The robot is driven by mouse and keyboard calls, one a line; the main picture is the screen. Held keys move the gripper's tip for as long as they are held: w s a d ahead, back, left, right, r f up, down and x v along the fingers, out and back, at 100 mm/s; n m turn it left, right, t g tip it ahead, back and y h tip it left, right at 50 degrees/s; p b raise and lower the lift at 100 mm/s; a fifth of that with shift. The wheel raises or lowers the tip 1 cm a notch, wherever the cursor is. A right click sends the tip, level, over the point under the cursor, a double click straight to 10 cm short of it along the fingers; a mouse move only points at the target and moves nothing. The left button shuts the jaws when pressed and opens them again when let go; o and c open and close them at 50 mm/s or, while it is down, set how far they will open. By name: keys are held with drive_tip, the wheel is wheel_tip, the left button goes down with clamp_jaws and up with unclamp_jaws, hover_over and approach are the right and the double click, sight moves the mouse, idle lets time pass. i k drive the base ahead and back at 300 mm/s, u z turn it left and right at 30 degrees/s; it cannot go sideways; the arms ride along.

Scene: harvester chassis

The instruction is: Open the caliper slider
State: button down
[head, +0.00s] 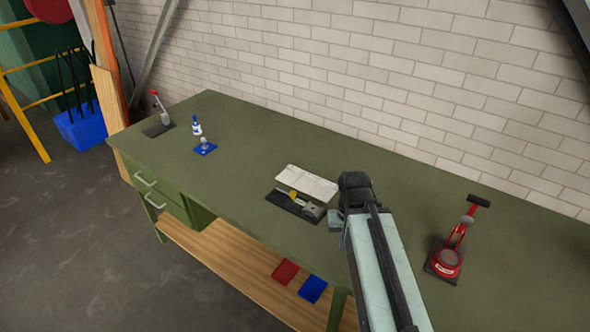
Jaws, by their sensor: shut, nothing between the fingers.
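A dark flat base (285,203) lies on the green workbench, near its front edge. On it is a small grey metal piece with a yellow part (294,196), which looks like the caliper; its slider is too small to make out. My arm reaches in from the bottom right and bends above the bench just right of the base. My gripper (314,211) is at the base's right end, low and close to the grey piece. Its fingers are tiny here and look shut and empty. I cannot tell whether they touch the caliper.
An open white booklet (308,183) lies behind the base. A red lever device (450,250) stands on the right. A blue-based item (205,147), a small bottle (196,126) and a red-handled clamp (158,115) stand at left. The bench's (400,180) middle back is clear.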

sight(300, 204)
drive_tip(key=u, duration=0.05)
drive_tip(key=k, duration=1)
drive_tip(key=u, duration=0.75)
drive_tip(key=i, duration=1.4)
drive_tip(key=z, duration=0.8)
